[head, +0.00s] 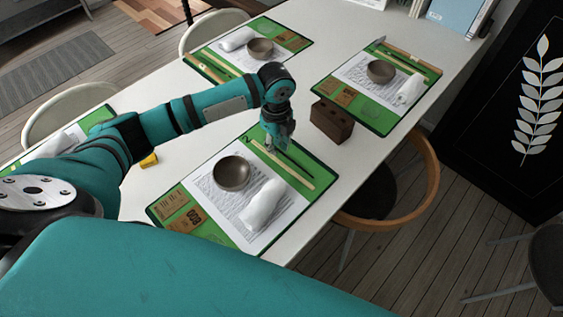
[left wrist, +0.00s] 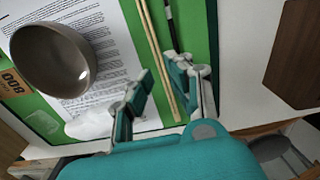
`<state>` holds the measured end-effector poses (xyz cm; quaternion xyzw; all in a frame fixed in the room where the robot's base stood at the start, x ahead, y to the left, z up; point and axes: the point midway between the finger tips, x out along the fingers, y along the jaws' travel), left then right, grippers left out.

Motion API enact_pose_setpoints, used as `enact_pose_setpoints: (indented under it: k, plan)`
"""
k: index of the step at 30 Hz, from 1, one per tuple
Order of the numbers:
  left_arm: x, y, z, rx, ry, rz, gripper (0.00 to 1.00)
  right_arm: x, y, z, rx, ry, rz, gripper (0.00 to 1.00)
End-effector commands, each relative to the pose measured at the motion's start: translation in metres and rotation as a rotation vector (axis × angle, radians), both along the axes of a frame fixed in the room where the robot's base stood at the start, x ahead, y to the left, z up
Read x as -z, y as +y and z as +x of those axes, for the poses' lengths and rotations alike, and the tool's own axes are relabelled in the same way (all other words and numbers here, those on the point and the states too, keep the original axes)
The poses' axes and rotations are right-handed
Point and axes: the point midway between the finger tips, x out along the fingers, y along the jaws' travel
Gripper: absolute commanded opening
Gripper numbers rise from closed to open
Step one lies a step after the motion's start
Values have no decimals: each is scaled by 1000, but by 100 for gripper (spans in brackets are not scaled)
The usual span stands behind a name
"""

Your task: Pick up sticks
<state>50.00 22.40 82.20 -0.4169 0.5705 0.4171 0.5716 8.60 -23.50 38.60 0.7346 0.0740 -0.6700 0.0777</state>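A pair of pale wooden sticks (head: 282,166) lies on the green mat (head: 162,207) of the nearest place setting; they also show in the left wrist view (left wrist: 155,55). A thin dark stick (head: 296,165) lies beside them, and it shows in the left wrist view (left wrist: 171,22). My left gripper (head: 279,145) points down over the far end of these sticks. In the left wrist view its fingers (left wrist: 163,82) are apart, with the pale sticks visible between them. I see nothing held. Whether the fingers touch the sticks I cannot tell. My right gripper is not in view.
A brown bowl (head: 231,173) and a rolled white napkin (head: 262,204) lie on the same mat. A brown block (head: 331,121) stands right of my left gripper. Other set mats lie farther back on the white table (head: 330,47). A wooden-backed chair (head: 425,180) is at the right edge.

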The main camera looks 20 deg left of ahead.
Motion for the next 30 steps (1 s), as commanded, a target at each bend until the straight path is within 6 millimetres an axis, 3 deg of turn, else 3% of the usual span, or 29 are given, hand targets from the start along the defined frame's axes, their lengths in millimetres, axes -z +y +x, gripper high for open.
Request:
enact_pose_setpoints:
  k: [12,19,24,30]
  plan:
    - [50,4,-1,1,2,1,18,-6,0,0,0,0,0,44]
    - [52,4,-1,1,0,1,18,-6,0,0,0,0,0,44]
    - [51,4,-1,1,1,0,0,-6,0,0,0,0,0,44]
    - [51,4,-1,1,1,0,0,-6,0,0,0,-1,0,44]
